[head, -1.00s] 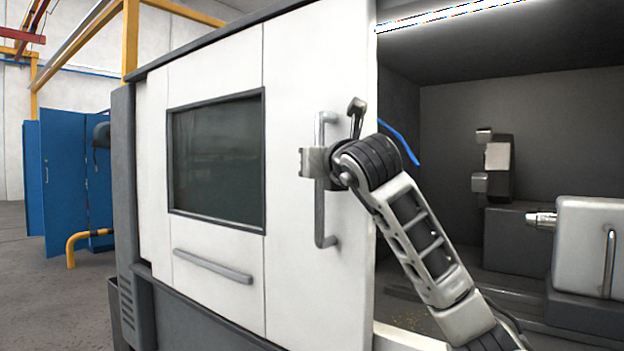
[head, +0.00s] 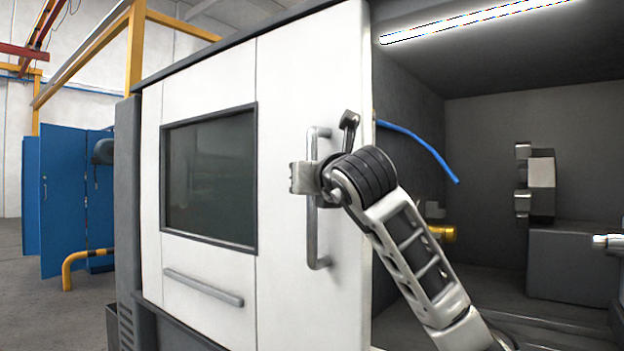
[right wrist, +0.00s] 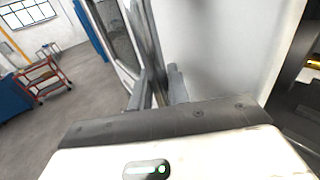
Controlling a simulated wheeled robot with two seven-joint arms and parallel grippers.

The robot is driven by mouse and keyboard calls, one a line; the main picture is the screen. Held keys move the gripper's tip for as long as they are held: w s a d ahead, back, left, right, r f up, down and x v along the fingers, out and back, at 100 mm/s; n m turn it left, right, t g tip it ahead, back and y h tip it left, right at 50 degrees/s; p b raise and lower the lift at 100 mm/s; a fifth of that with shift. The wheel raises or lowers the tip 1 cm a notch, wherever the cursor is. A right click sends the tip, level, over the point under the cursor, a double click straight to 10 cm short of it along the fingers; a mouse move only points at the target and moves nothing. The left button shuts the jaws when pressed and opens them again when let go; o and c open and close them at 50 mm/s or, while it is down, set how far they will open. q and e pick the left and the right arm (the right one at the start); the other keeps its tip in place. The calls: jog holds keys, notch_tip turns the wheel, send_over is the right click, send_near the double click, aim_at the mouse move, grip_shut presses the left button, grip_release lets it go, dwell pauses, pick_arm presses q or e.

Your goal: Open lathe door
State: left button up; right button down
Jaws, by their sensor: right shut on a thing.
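The white lathe door (head: 285,80) with a dark window (head: 209,175) stands partly slid to the left, and the lathe's interior shows to its right. A vertical grey bar handle (head: 312,238) is on the door near its right edge. My right gripper (head: 303,178) is shut on the handle at its middle, with the arm reaching up from the lower right. In the right wrist view the white door panel (right wrist: 232,45) is close, and the gripper's body covers the bottom of the picture. My left gripper is not in view.
Inside the lathe are a chuck (head: 540,175), a blue hose (head: 425,145) and a lit lamp (head: 470,20). Blue cabinets (head: 63,200) and a yellow rail (head: 78,262) stand at the left. A red trolley (right wrist: 42,78) shows in the right wrist view, with open floor around it.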

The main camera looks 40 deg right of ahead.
jog(key=c, duration=1.4)
grip_release()
jog(key=v, duration=1.6)
jog(key=shift+b, duration=0.4)
